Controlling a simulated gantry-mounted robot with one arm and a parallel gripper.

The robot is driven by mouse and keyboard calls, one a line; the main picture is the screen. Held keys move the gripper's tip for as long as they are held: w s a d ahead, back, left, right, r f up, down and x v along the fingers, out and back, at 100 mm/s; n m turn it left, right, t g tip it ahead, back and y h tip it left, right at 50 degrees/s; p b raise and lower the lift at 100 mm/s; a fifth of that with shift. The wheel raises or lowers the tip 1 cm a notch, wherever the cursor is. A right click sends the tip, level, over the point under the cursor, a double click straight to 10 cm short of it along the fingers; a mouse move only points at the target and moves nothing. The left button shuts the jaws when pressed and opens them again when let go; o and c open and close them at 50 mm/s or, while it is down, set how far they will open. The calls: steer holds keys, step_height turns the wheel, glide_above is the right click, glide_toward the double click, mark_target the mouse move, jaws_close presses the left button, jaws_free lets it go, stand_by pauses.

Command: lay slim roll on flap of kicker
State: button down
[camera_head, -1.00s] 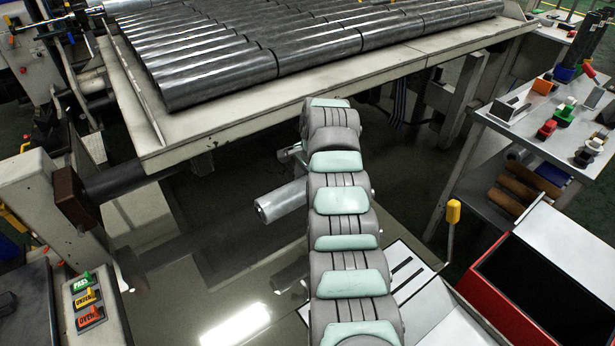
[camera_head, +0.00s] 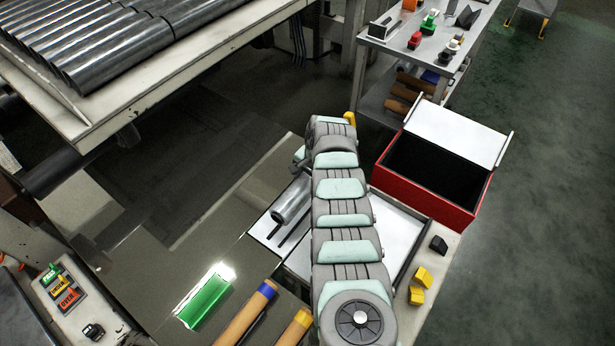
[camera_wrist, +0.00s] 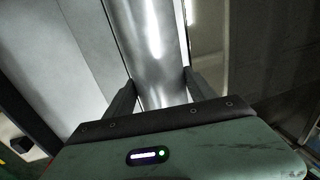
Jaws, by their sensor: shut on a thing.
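The slim roll (camera_head: 292,203) is a shiny silver cylinder just left of my arm in the head view. It is over a white panel with dark slots (camera_head: 262,228), which looks like the kicker's flap. I cannot tell whether the roll touches it. In the wrist view the roll (camera_wrist: 152,45) runs lengthwise between the two fingers of my gripper (camera_wrist: 158,88), which is shut on it. The pale panel shows to its left there. In the head view my arm hides most of the gripper and part of the panel.
A red box (camera_head: 428,203) with a dark inside and a raised white lid (camera_head: 458,132) stands right of my arm. Yellow blocks (camera_head: 421,277) lie below it. A green strip (camera_head: 203,301) and orange-brown rolls (camera_head: 245,315) lie at the front. A rack of large rolls (camera_head: 90,45) is upper left.

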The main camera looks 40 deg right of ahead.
steer(key=shift+w+r, duration=0.15)
step_height(320, 180, down, 8)
steer(key=b, duration=0.7)
steer(key=shift+f+b, duration=0.55)
steer(key=shift+b, duration=0.4)
steer(key=shift+c, duration=1.2)
jaws_free()
steer(key=r+p, duration=0.2)
steer(key=r, duration=0.1)
steer(key=s+r+p, duration=0.1)
steer(key=r+p, duration=0.1)
steer(key=r, duration=0.1)
steer(key=r+p, duration=0.3)
steer(key=shift+s+d+r, duration=0.25)
steer(key=shift+s+r, duration=0.3)
steer(key=shift+r, duration=0.3)
